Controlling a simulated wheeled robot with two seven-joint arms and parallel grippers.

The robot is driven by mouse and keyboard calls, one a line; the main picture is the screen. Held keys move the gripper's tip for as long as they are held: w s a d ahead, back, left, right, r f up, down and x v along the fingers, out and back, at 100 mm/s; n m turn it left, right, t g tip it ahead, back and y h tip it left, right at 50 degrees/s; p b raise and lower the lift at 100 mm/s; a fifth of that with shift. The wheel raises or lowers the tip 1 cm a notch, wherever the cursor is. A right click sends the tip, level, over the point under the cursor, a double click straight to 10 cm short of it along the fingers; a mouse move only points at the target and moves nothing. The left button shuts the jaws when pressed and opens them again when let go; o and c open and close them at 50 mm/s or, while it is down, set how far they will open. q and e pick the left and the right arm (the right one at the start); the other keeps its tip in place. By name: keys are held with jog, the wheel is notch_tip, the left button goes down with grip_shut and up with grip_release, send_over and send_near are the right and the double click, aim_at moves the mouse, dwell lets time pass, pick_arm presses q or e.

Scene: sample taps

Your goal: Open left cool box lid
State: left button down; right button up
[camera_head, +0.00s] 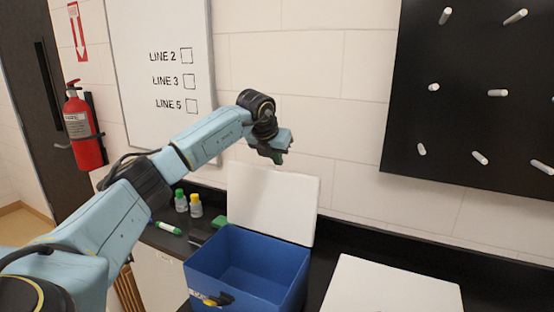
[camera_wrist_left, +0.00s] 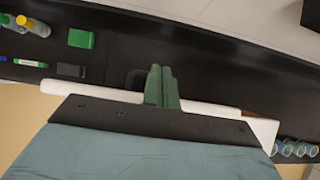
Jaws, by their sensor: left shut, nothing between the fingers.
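The left cool box (camera_head: 245,272) is blue, with an empty-looking inside. Its white lid (camera_head: 272,203) stands up at the back edge, so the box is open. My left gripper (camera_head: 281,158) is just above the lid's top edge, shut and empty. In the left wrist view its fingers (camera_wrist_left: 162,88) are together, and a white edge that looks like the lid (camera_wrist_left: 90,91) shows behind them. I cannot tell whether the fingers touch the lid. My right gripper is not in view.
A second white lid (camera_head: 390,288) lies flat to the right. Two small bottles (camera_head: 188,203), a green marker (camera_head: 168,228) and a green block (camera_head: 219,222) are on the dark counter left of the box. A black pegboard (camera_head: 470,100) hangs on the wall at the right.

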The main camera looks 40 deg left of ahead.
pick_arm(q)
notch_tip(320, 180, up, 8)
jog(key=p, duration=0.6)
jog(key=shift+s, duration=0.25)
